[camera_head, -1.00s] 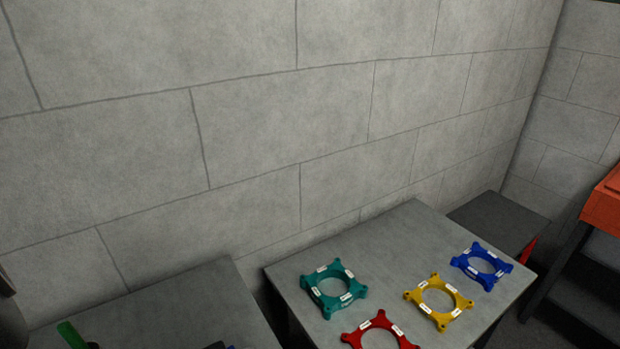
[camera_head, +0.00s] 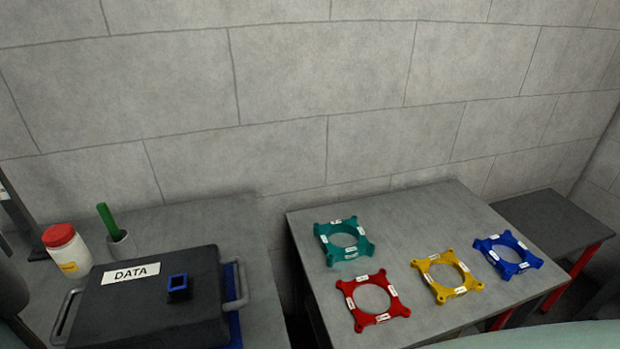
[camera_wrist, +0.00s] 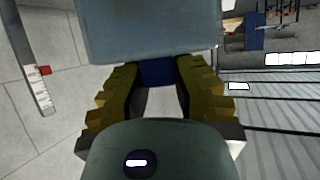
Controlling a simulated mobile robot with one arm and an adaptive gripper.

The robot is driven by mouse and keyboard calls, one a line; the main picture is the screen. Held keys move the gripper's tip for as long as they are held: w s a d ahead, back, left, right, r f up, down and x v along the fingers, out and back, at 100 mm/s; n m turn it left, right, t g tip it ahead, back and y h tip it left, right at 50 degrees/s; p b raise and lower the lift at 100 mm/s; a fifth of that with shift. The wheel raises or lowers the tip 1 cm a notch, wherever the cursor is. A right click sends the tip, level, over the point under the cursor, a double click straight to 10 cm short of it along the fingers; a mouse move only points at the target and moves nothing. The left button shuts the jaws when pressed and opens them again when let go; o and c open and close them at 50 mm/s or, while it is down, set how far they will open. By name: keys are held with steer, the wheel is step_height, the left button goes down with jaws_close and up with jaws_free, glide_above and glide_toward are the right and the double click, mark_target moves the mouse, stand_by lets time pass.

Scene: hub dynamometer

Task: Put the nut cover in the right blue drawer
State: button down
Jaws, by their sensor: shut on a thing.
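In the wrist view, my gripper (camera_wrist: 160,75) is shut on a small dark blue piece (camera_wrist: 157,73) between its yellow-brown fingers. It may be the nut cover, but only part of it shows. A pale grey block above it hides what lies beyond. My gripper is not in the head view. I see no blue drawer in either view.
A black case marked DATA (camera_head: 190,315) with a small blue square frame (camera_head: 179,287) lies on the left table. Teal (camera_head: 343,257), red (camera_head: 352,305), yellow (camera_head: 432,270) and blue (camera_head: 521,262) rings lie on the right table.

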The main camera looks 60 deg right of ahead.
steer(key=s+a+f+n+g+y+b, duration=0.3)
steer(key=s+a+f+n+g+b, duration=0.25)
steer(key=a+f, duration=0.45)
steer(key=s+a+f+n+g+y+b, duration=0.2)
steer(key=s+a+f+n+y+b, duration=0.15)
steer(key=s+a+f+b, duration=0.5)
steer(key=shift+h, duration=0.25)
steer(key=shift+s+a+f, duration=0.1)
steer(key=shift+a+f, duration=0.1)
steer(key=shift+f, duration=1.75)
steer(key=shift+s+a+f, duration=0.15)
steer(key=shift+a+f, duration=0.05)
steer(key=shift+f, duration=1.8)
steer(key=shift+s+a+f, duration=0.1)
steer(key=shift+a+f, duration=0.1)
steer(key=shift+f, duration=1.75)
steer(key=shift+f+b, duration=0.2)
steer(key=shift+b, duration=0.2)
steer(key=c, duration=0.9)
jaws_free()
steer(key=shift+r, duration=0.1)
